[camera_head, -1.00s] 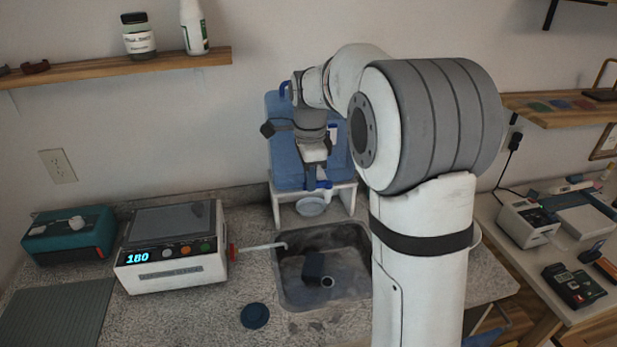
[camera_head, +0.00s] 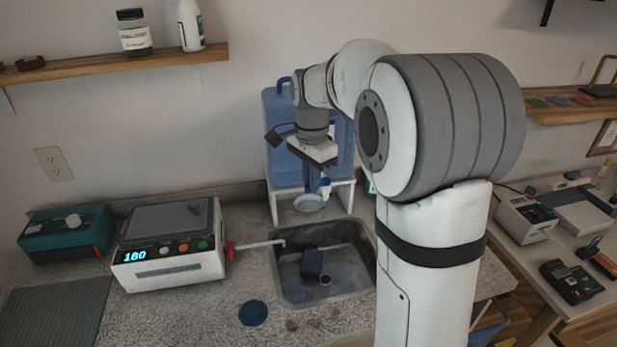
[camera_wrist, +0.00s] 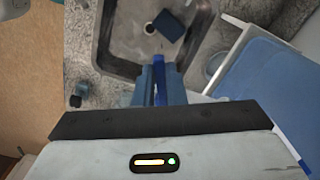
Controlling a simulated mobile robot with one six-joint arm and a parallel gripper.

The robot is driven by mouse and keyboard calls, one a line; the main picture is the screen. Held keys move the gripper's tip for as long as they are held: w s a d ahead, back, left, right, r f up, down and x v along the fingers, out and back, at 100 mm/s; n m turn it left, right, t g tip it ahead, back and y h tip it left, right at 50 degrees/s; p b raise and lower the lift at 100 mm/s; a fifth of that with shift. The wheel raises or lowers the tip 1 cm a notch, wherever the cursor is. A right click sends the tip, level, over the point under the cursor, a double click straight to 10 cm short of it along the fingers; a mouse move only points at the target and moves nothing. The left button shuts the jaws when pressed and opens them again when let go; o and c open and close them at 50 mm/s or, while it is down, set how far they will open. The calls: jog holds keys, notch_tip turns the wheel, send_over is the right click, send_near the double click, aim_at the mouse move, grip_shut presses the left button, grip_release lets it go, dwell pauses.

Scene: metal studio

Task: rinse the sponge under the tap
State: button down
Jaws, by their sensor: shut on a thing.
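A dark blue block (camera_head: 312,263), possibly the sponge, lies in the sink (camera_head: 290,291) beside the round drain. It also shows at the top of the wrist view (camera_wrist: 170,24). A blue water jug (camera_head: 279,135) stands on a white stand behind the sink, with a small blue and white tap (camera_head: 323,187) at its front. A pale horizontal spout (camera_head: 262,244) with a red handle reaches to the sink's left edge. My gripper (camera_wrist: 159,84) is beside the jug's tap, pointing down, shut on a narrow bright blue thing (camera_wrist: 158,68). I cannot tell what that thing is.
A pale dish (camera_head: 309,203) sits under the jug's tap. A white device (camera_head: 168,266) showing 180 and a teal box (camera_head: 64,236) stand left of the sink. A dark blue disc (camera_head: 253,313) lies on the counter in front. A side table at right holds several devices.

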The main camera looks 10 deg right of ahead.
jog(key=shift+s+d+n, duration=0.1)
jog(key=shift+s+n, duration=0.1)
jog(key=shift+n, duration=0.4)
jog(key=c, duration=1.5)
grip_release()
notch_tip(320, 180, up, 8)
jog(key=shift+f+b, duration=0.1)
jog(key=shift+b, duration=0.2)
jog(key=shift+s+f, duration=0.1)
jog(key=shift+s, duration=0.05)
